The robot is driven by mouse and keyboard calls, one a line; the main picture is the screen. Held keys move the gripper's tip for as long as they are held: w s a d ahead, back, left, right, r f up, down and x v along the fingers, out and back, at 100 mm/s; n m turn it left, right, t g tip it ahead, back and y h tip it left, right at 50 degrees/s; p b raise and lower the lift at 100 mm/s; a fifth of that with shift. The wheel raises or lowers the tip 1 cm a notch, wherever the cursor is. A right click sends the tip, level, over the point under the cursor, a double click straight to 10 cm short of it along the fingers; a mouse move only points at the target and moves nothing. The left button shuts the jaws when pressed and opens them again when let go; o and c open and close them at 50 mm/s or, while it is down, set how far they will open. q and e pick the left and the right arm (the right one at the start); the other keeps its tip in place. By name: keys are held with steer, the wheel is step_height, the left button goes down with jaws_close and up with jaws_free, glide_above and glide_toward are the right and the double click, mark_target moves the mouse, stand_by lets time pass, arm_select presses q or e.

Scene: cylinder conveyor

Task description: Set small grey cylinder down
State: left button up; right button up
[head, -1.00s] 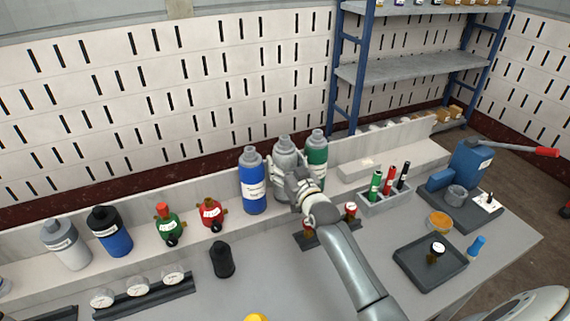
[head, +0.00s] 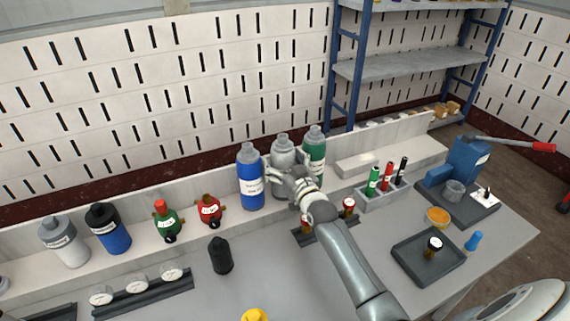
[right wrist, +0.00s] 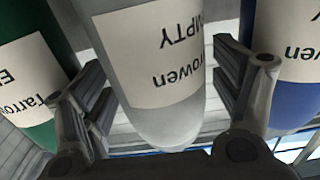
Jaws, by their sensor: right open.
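The small grey cylinder (head: 283,148) with a white label stands upright at the back ledge, between a blue cylinder (head: 250,172) and a green cylinder (head: 314,147). My right gripper (head: 286,166) is open, with one finger on each side of the grey cylinder. In the right wrist view, the grey cylinder (right wrist: 150,60) sits between the spread fingers, and its label reads "EMPTY" upside down. The blue cylinder (right wrist: 293,60) and green cylinder (right wrist: 38,85) flank it closely, just outside the fingers. My left gripper is not in view.
Red (head: 209,210) and green (head: 167,220) small tanks, a dark-capped blue cylinder (head: 108,230) and another grey cylinder (head: 64,243) stand further left. A black bottle (head: 220,256), marker holder (head: 383,196) and dark tray (head: 428,272) are on the table.

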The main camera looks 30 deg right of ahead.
steer(key=shift+s+r, duration=0.1)
steer(key=s, duration=1.1)
steer(key=shift+s+a+b, duration=0.35)
steer(key=shift+s, duration=0.05)
